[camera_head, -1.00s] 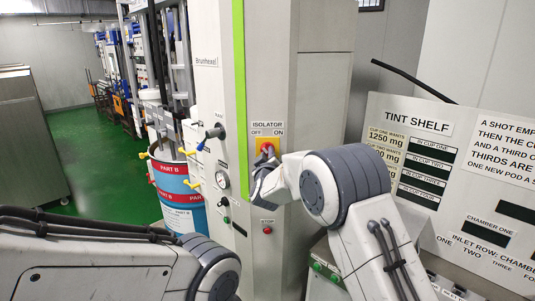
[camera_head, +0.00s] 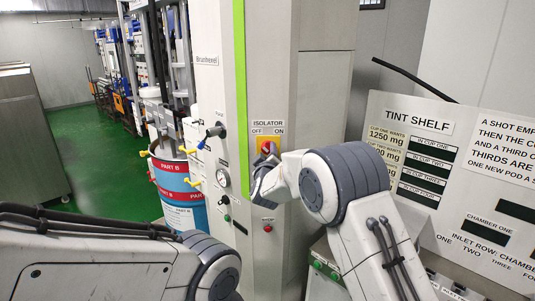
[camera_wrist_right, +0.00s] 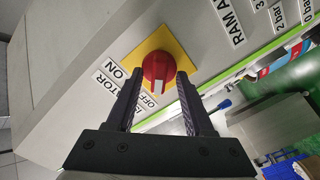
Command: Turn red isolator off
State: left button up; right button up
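The red isolator knob (camera_head: 265,146) sits on a yellow plate (camera_head: 257,141) on the grey column, under a label with OFF on the left and ON on the right. In the right wrist view, the knob (camera_wrist_right: 158,68) has a white mark that points nearer to OFF than to ON. My right gripper (camera_head: 266,160) is at the knob. In the right wrist view, its fingers (camera_wrist_right: 161,74) are apart on either side of the knob, with visible gaps. Whether they touch it cannot be told. My left arm shows at lower left; its gripper is out of view.
A red stop button (camera_head: 267,228) is below on the column. A Part B drum (camera_head: 181,195) stands left. The tint shelf panel (camera_head: 455,150) is close on the right.

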jog(key=shift+d, duration=0.1)
jog(key=shift+s+f+b, duration=0.15)
jog(key=shift+s+b, duration=0.25)
jog(key=shift+s, duration=0.05)
jog(key=s+b, duration=0.4)
jog(key=s, duration=0.5)
jog(key=shift+s, duration=0.3)
